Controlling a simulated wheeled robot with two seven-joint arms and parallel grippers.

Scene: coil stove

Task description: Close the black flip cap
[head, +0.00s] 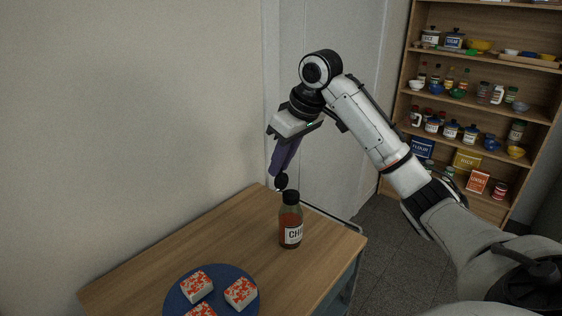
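A bottle of red-brown sauce (290,225) with a white label reading "CHI" stands upright on the wooden table, near its far right edge. Its black flip cap (290,197) is on top, and a round black lid piece (281,181) stands up above it, tilted to the left, so the cap looks open. My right gripper (277,173) comes down from above, its purple fingers pointing down just above the lid piece. The fingers overlap in this view, so their gap is hidden; I cannot tell whether they touch the lid. My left gripper is not in view.
A blue plate (244,304) with several white, red-topped blocks is at the table's front. The wooden table (225,232) is bare left of the bottle. A metal rail (333,217) runs along its far right end. A shelf of jars (541,115) stands behind right.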

